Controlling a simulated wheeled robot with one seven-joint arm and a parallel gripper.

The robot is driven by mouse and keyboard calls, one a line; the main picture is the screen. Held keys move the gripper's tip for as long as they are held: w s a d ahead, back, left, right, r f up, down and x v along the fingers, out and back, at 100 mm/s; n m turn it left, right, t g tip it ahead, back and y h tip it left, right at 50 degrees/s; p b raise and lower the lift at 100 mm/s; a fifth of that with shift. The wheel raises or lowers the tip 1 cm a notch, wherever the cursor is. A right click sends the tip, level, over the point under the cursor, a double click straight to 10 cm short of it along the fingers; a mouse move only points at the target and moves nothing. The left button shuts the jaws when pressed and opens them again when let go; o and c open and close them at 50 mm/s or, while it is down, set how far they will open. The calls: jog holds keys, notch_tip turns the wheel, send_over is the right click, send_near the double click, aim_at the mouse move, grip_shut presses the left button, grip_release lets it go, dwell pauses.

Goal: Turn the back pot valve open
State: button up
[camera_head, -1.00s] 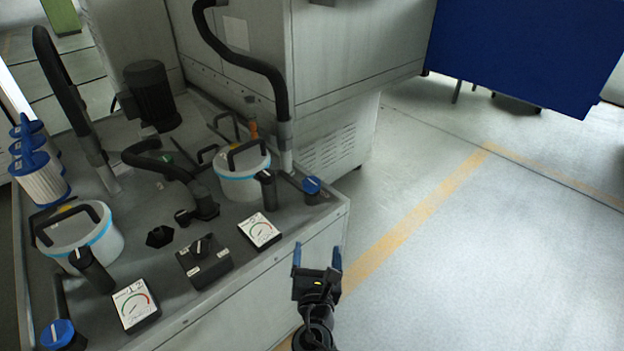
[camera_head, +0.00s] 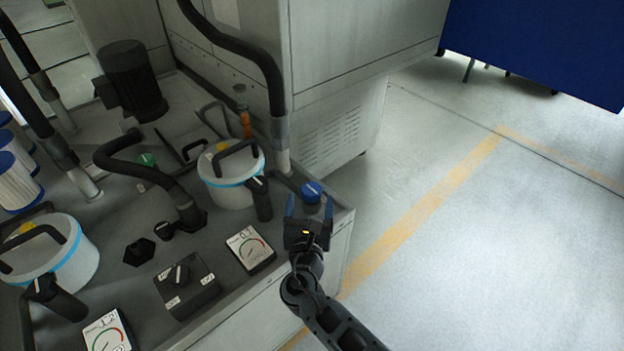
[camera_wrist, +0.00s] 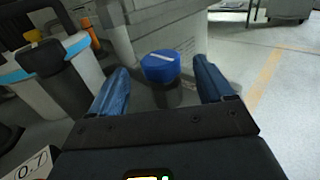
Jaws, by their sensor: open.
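The back pot valve has a blue round knob (camera_head: 312,191) with a white line across its top. It stands at the right corner of the bench beside the back pot (camera_head: 229,190), a white pot with a pale blue band and black handle. My gripper (camera_head: 308,205) is open, its two blue fingers pointing at the knob. In the wrist view the knob (camera_wrist: 160,66) sits between and just beyond the fingertips (camera_wrist: 163,80), apparently not touched. The white line runs slightly slanted across the knob there. The valve's dark body below it is partly visible.
A gauge (camera_head: 250,247) and a black switch box (camera_head: 187,286) lie on the bench left of my gripper. A black hose (camera_head: 262,70) rises behind the valve near the grey cabinet (camera_head: 340,50). The floor to the right is clear.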

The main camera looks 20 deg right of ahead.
aim_at(312, 183)
jog(key=x, duration=0.6)
jog(key=shift+w+d+b, duration=0.2)
jog(key=shift+w+b, duration=0.15)
jog(key=shift+c, duration=0.3)
jog(key=c, duration=0.9)
